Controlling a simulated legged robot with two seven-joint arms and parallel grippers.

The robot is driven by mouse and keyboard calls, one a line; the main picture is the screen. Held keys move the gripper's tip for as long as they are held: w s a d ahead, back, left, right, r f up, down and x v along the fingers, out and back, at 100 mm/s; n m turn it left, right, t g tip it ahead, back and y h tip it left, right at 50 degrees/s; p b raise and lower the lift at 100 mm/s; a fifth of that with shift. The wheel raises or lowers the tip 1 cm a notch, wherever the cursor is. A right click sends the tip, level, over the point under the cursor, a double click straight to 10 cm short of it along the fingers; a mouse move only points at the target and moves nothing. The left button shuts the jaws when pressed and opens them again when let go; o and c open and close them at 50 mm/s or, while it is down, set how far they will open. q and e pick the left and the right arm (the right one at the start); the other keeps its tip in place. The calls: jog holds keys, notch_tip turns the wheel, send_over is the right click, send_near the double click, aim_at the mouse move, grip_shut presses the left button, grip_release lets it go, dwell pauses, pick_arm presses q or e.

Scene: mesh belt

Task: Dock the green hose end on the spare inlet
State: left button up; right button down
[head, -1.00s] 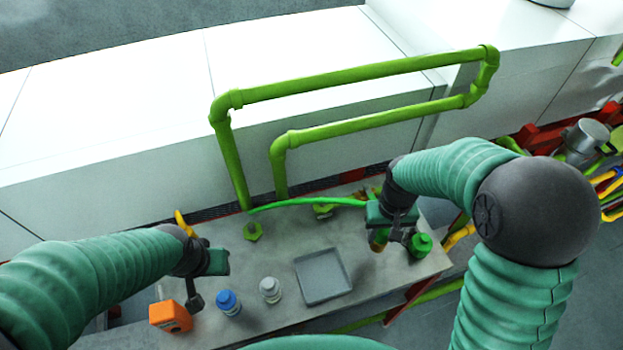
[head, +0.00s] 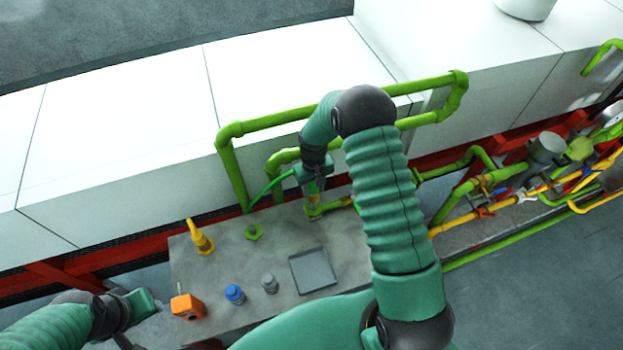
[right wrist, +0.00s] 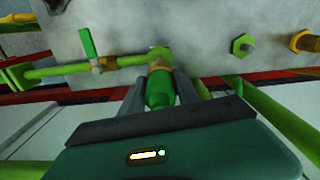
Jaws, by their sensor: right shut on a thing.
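My right gripper (head: 314,186) is shut on the green hose end (right wrist: 160,92), which lies between its two fingers in the right wrist view. The green hose (head: 270,186) curves from the gripper down toward the foot of a green pipe. A brass-coloured collar leads the hose end. It lines up with a green fitting (right wrist: 158,51), likely the spare inlet, which also shows in the head view (head: 313,210). They look very close; I cannot tell whether they touch or are joined. My left gripper (head: 140,314) is low at the left, its jaw opening unclear.
A green hex fitting (head: 253,232) and a yellow fitting (head: 201,240) stand on the grey bench. An orange block (head: 187,306), blue-capped bottle (head: 234,294), grey bottle (head: 269,283) and grey tray (head: 313,271) are nearer. A green valve handle (right wrist: 88,43) stands beside the inlet.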

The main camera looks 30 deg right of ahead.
aim_at(313, 199)
notch_tip(313, 199, down, 5)
jog(key=b, duration=0.3)
jog(key=shift+s+a+f, duration=0.1)
jog(key=shift+f+b, duration=0.2)
jog(key=shift+b, duration=0.1)
dwell(0.6)
jog(key=shift+f+b, duration=0.4)
jog(key=shift+f, duration=0.1)
dwell(0.4)
jog(key=c, duration=1.2)
grip_release()
jog(key=shift+o, duration=0.2)
jog(key=shift+s, duration=0.1)
